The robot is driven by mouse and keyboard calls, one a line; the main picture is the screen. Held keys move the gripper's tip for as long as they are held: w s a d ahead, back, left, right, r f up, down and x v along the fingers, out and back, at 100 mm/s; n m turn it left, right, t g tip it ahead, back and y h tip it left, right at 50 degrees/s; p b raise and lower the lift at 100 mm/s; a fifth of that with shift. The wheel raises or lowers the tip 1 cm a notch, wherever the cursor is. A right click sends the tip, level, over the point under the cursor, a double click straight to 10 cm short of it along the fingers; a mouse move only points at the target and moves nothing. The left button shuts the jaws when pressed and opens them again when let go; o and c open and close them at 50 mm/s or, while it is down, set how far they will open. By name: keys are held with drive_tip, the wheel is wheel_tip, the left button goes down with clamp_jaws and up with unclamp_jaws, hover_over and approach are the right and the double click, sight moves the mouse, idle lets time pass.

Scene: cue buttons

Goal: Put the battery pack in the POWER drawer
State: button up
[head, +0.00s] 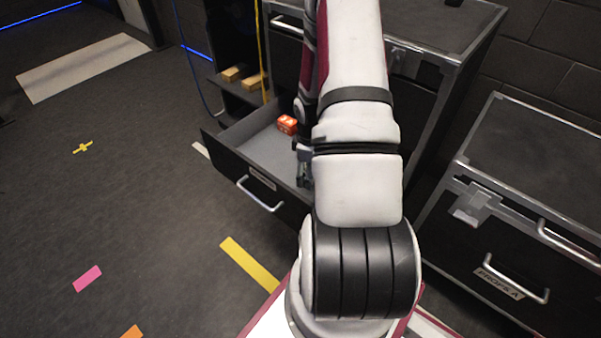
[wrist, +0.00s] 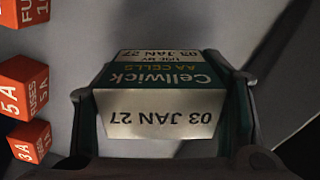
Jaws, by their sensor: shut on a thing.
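The battery pack (wrist: 158,112) is a green and cream box reading "Cellwick AA CELLS" and "03 JAN 27", upside down in the wrist view. My gripper (wrist: 163,100) is shut on it, one finger at each side. In the head view my gripper (head: 303,165) shows only in part beside my arm, at the open drawer's right side; the pack is hidden there. The open drawer (head: 232,140) has a grey inside and a front label too small to read. In the wrist view the pack is over a grey surface; I cannot tell whether it touches.
Several orange fuse boxes (wrist: 28,85) stand left of the pack; an orange box (head: 287,124) also shows in the drawer. Wooden blocks (head: 252,82) lie on a shelf behind. A closed case (head: 500,230) stands at right. The drawer's left part looks empty.

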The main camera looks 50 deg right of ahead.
drive_tip(key=w, duration=0.1)
drive_tip(key=w+d, duration=0.1)
drive_tip(key=w, duration=0.2)
drive_tip(key=shift+w+d+f+b, duration=0.15)
drive_tip(key=shift+d+f+b, duration=0.1)
drive_tip(key=shift+b, duration=0.15)
drive_tip(key=shift+f+b, duration=0.65)
drive_tip(key=shift+f, duration=1.05)
drive_tip(key=shift+f, duration=0.1)
drive_tip(key=o, duration=1.4)
drive_tip(key=shift+o, duration=0.2)
